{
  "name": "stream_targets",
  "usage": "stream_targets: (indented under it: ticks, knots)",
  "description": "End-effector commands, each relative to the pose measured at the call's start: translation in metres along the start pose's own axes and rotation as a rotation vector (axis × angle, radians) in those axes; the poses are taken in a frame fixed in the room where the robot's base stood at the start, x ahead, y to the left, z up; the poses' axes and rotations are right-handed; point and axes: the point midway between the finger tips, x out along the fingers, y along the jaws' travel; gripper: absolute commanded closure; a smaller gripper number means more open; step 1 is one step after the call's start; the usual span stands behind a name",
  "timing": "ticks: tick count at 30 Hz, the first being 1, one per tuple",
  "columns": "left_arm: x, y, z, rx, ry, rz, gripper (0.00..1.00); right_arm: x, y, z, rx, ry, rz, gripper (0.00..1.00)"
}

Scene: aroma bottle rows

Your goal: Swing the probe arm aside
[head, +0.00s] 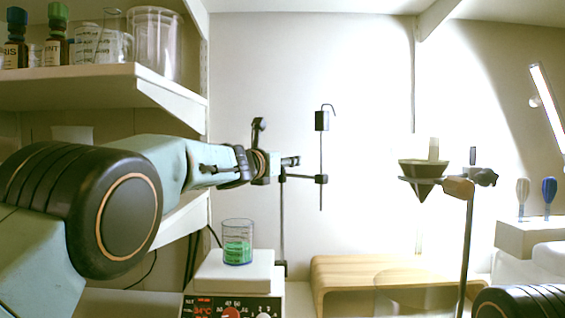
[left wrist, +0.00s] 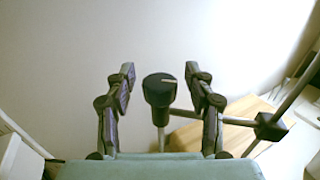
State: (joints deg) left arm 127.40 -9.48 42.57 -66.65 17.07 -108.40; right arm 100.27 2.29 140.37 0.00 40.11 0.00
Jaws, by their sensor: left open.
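The probe arm (head: 304,178) is a thin horizontal rod running right from a dark upright stand pole (head: 282,220) to a black clamp (head: 322,179). The clamp holds a vertical probe (head: 321,150) with a black box near its top. My left gripper (head: 275,150) is open at the top of the pole. In the left wrist view, the black pole head (left wrist: 159,90) lies between the spread fingers of my left gripper (left wrist: 159,75); I cannot tell whether they touch it. The rod passes behind the right finger to the clamp (left wrist: 270,127). My right gripper is out of view.
A beaker of green liquid (head: 238,252) stands on a hotplate (head: 232,285), below and left of the probe. A wooden stand (head: 390,268) is to the right. A funnel (head: 424,175) hangs on a ring stand (head: 466,235). Bottles and jars fill a shelf (head: 90,88) at upper left.

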Motion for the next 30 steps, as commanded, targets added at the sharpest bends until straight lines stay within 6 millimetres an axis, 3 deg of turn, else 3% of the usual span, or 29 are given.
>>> stream_targets:
  ticks: [11, 30]
  knots:
    - [-0.006, 0.0, 0.003, -0.001, 0.0, -0.002, 0.46, 0.0, 0.0, 0.0, 0.0, 0.0, 0.0, 0.53]
    - [-0.063, 0.001, 0.002, -0.001, -0.002, 0.002, 0.46, 0.0, 0.0, 0.0, 0.0, 0.0, 0.0, 0.53]
